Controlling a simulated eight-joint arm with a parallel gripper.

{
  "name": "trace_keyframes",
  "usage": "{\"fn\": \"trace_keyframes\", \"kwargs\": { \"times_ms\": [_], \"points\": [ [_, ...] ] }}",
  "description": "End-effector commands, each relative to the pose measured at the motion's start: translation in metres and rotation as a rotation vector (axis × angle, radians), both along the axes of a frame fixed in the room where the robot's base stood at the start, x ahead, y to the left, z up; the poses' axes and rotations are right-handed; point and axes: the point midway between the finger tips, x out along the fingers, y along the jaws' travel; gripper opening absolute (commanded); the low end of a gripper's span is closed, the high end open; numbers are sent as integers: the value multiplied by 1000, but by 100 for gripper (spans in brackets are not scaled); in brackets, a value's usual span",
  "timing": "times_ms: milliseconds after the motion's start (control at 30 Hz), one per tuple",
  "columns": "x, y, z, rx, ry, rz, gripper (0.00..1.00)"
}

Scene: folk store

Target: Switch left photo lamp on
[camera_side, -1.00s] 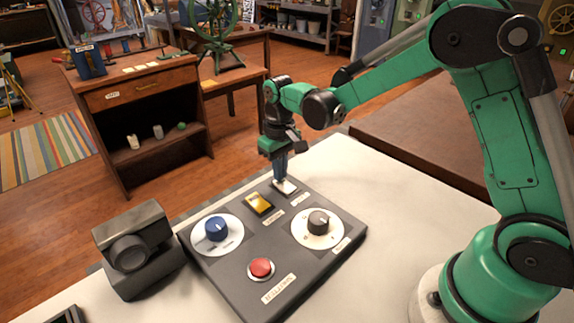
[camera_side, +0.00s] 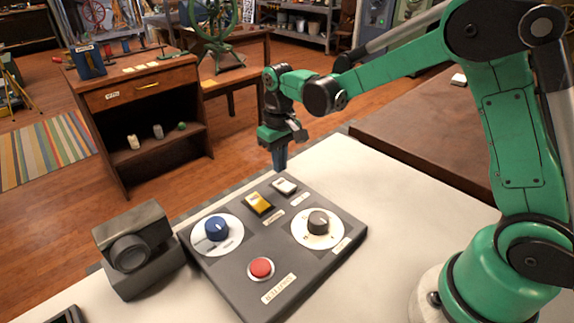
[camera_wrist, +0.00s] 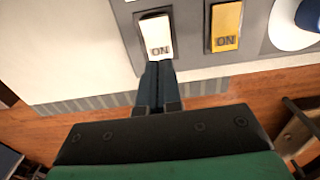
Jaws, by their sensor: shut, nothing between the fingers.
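The dark control panel (camera_side: 235,262) lies on the white tabletop. It carries a white rocker switch (camera_side: 286,186) and a yellow rocker switch (camera_side: 259,204) side by side near its far edge. In the wrist view, the white rocker (camera_wrist: 155,33) and the yellow rocker (camera_wrist: 225,22) each show ON at the end nearer my gripper. Their small labels are too small to read, and I cannot tell for sure which way each is tipped. My gripper (camera_side: 280,168) is shut and empty, pointing down just above and beyond the white rocker, apart from it. Its closed blue fingers also show in the wrist view (camera_wrist: 157,66).
The panel also has a blue knob (camera_side: 216,229), a grey knob (camera_side: 318,222) and a red button (camera_side: 261,267). A dark camera-like box (camera_side: 135,252) stands left of the panel. A wooden cabinet (camera_side: 140,110) stands beyond the table. The tabletop right of the panel is clear.

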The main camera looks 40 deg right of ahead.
Motion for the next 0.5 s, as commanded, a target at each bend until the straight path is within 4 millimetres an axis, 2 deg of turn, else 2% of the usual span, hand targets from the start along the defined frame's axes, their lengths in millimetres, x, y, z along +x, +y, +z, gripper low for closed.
{"fn": "trace_keyframes", "kwargs": {
  "times_ms": [300, 500],
  "points": [
    [0, 0, 29, 0, 0, 0, 0],
    [0, 0, 40, 0, 0, 0, 0]
  ]
}}
